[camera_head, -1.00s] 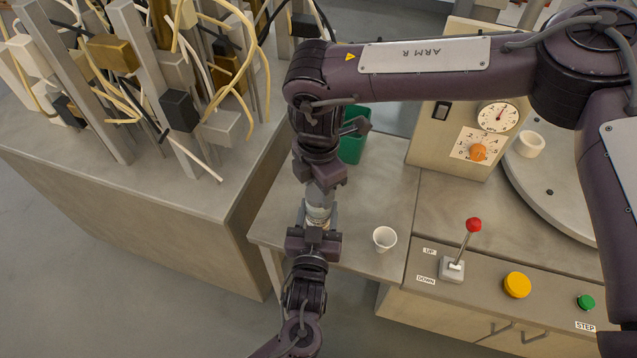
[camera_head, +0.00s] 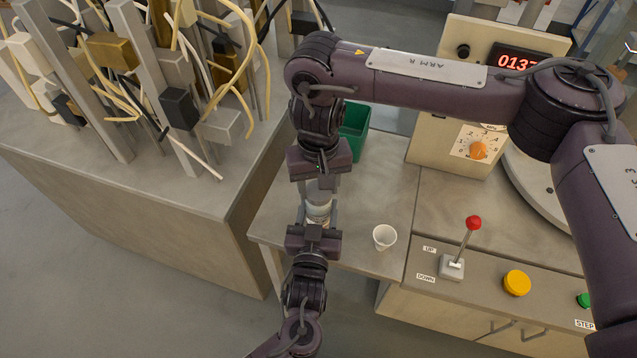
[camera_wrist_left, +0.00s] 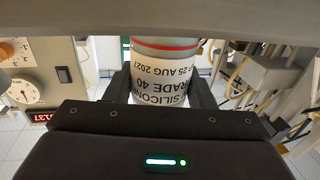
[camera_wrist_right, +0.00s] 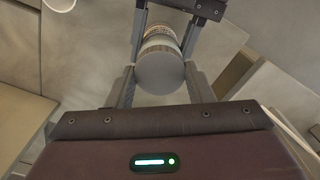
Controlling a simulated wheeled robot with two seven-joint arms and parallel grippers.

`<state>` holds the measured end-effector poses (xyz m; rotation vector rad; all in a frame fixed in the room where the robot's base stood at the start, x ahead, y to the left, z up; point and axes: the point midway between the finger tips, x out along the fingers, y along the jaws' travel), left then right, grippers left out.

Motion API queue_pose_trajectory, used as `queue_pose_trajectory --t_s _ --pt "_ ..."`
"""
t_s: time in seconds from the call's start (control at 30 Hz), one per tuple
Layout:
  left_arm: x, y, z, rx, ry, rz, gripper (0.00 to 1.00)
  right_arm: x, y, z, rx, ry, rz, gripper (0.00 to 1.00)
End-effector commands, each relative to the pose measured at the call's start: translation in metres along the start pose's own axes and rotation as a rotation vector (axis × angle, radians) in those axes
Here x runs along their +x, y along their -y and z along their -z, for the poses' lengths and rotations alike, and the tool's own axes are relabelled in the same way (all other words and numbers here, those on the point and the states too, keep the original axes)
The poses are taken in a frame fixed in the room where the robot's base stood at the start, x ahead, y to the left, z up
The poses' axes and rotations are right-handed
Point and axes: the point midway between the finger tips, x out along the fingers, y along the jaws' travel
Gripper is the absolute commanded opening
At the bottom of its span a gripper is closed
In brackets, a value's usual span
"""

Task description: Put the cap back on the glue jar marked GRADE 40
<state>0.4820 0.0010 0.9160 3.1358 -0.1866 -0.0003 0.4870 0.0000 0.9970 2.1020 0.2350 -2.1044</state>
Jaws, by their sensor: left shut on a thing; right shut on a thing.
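The glue jar (camera_head: 317,214) is upright between the fingers of my left gripper (camera_head: 319,226), above the table. The grey cap (camera_wrist_right: 161,72) is in line with the jar's top. My right gripper (camera_wrist_right: 161,84) is shut around the cap from above, a finger on each side. The cap appears to touch the jar, but I cannot tell whether it is fully seated.
A white cup (camera_head: 384,237) stands on the table right of the jar. A green bin (camera_head: 354,130) is behind. A lever (camera_head: 467,246) and yellow button (camera_head: 516,283) are on the right-hand panel. A rack (camera_head: 119,92) with cables stands at left.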

Motion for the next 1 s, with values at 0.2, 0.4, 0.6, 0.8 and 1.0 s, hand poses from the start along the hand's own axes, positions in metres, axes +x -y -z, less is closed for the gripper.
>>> queue_pose_trajectory --t_s 0.2,0.4,0.6,0.8,1.0 --pt "-0.0003 -0.0003 -0.0005 0.001 0.001 -0.001 0.0 -0.0005 0.0003 0.0006 0.348 -0.002 0.002 0.27" --pt "-0.0004 -0.0004 -0.0006 0.001 0.002 -0.001 0.0 -0.0006 0.0002 0.0008 0.434 -0.002 0.002 0.27" --pt "-0.0004 -0.0005 -0.0006 0.001 0.002 -0.001 0.0 -0.0007 0.0001 0.0009 0.433 -0.002 0.002 0.27" --pt "-0.0005 -0.0005 -0.0007 0.001 0.002 -0.001 0.0 -0.0004 0.0 0.0007 0.432 -0.002 0.002 0.69" --pt "-0.0004 -0.0004 -0.0006 0.0 0.002 -0.001 0.0 -0.0001 -0.0001 0.0005 0.431 -0.001 0.001 0.68"
